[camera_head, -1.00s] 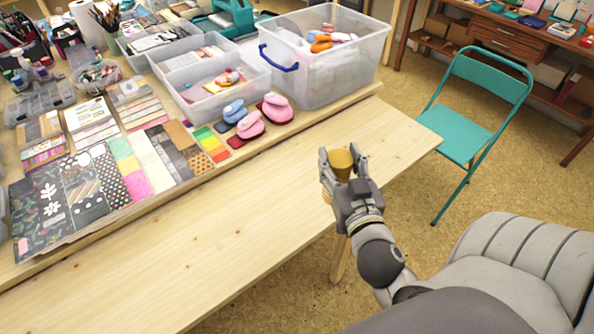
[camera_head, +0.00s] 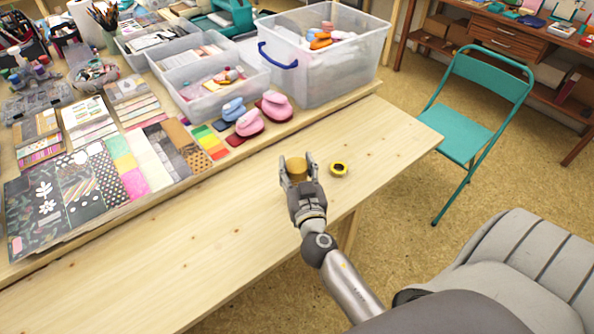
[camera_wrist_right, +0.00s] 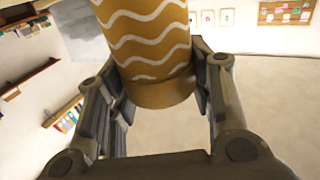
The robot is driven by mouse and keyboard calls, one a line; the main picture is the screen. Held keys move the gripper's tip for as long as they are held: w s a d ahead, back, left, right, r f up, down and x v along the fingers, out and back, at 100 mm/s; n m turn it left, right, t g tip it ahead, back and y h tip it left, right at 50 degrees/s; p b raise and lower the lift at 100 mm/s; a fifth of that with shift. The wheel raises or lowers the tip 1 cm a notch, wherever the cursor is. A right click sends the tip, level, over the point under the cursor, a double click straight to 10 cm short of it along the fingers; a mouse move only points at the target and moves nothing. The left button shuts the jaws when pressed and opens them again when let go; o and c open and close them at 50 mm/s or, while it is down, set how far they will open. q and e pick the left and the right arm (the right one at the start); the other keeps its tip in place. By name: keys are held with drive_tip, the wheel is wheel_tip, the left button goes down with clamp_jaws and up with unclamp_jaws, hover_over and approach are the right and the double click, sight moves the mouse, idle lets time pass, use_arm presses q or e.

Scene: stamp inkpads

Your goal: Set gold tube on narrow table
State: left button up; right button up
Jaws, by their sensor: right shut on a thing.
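The gold tube (camera_head: 297,168) is between the fingers of my right gripper (camera_head: 298,169), over the narrow wooden table (camera_head: 210,225) near its right part. The gripper is shut on it. In the right wrist view the tube (camera_wrist_right: 150,45) is gold with white wavy lines and sits between both fingers (camera_wrist_right: 160,95). From the head view I cannot tell whether its base touches the table. My left gripper is not in view.
Behind are pink and blue stampers (camera_head: 249,122), paper sheets (camera_head: 75,190) and a clear plastic bin (camera_head: 320,75). The narrow table's left stretch is clear. A teal chair (camera_head: 465,135) stands to the right.

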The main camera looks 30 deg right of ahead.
drive_tip(key=shift+f, duration=0.25)
drive_tip(key=shift+f, duration=0.1)
drive_tip(key=o, duration=0.9)
drive_tip(key=shift+f, duration=0.1)
drive_tip(key=o, duration=0.5)
drive_tip(key=shift+c, duration=0.2)
